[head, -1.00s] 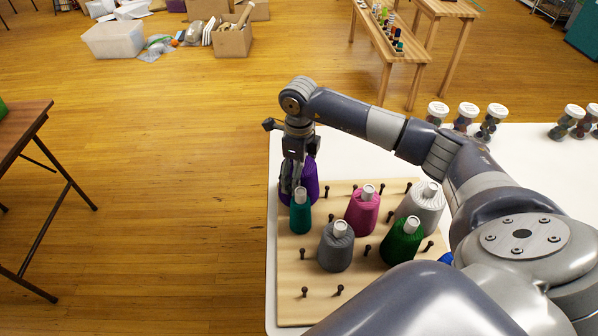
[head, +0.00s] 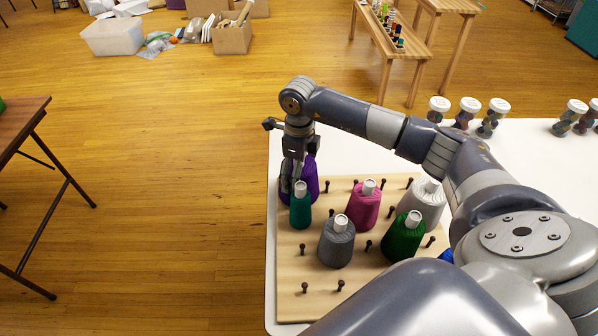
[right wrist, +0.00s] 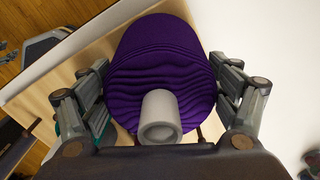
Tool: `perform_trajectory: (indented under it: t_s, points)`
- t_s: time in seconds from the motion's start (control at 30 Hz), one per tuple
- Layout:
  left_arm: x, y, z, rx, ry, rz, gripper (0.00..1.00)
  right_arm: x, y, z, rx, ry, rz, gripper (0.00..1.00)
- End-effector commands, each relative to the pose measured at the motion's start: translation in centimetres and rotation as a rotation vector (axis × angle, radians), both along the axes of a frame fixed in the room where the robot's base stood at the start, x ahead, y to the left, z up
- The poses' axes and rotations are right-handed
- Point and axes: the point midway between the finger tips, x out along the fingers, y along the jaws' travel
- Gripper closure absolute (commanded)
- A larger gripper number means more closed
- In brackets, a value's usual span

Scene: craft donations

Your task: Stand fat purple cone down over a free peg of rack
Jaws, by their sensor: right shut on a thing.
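The fat purple cone (head: 311,180) is at the far left corner of the wooden peg rack (head: 286,268), partly hidden behind my right gripper (head: 294,182) and the teal cone. In the right wrist view the purple cone (right wrist: 160,70) fills the space between the two fingers of my right gripper (right wrist: 160,95), which is shut on it. Its pale tube end (right wrist: 160,117) points toward the camera. I cannot tell whether its base rests on the rack or a peg is inside it. My left gripper is not in view.
The rack also bears teal (head: 300,207), grey (head: 337,244), magenta (head: 365,203), green (head: 403,237) and white (head: 425,202) cones. Bare pegs, such as one at the front left (head: 305,287), stand between them. Lidded jars (head: 466,113) stand at the back of the white table (head: 345,150).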

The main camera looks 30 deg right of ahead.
Motion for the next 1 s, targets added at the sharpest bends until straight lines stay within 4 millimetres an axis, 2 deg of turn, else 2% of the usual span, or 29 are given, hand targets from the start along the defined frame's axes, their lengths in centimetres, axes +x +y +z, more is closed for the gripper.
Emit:
perform_trajectory:
  t_s: [0.03, 0.07, 0.13, 0.53, 0.67, 0.77, 1.0]
  points:
    - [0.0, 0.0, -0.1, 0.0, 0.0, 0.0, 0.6, 0.1, 0.0, -0.1, 0.0, -0.002, -0.001, 0.53]
    - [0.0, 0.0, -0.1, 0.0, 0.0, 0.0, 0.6, 0.1, 0.0, 0.0, 0.0, -0.002, -0.001, 0.15]
    - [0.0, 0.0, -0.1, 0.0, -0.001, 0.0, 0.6, 0.1, 0.0, 0.0, 0.0, -0.002, -0.001, 0.0]
    - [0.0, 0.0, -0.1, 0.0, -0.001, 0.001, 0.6, 0.0, 0.0, -0.1, 0.0, 0.001, 0.0, 0.0]
    - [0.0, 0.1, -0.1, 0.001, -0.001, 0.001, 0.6, 0.0, 0.0, 0.6, 0.001, -0.001, 0.0, 0.0]
    - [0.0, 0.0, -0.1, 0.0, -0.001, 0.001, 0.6, 0.1, 0.0, 2.1, 0.0, -0.004, 0.001, 0.0]
    - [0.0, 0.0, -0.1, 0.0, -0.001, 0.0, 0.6, 0.2, -0.1, 7.4, -0.001, -0.006, -0.001, 0.0]
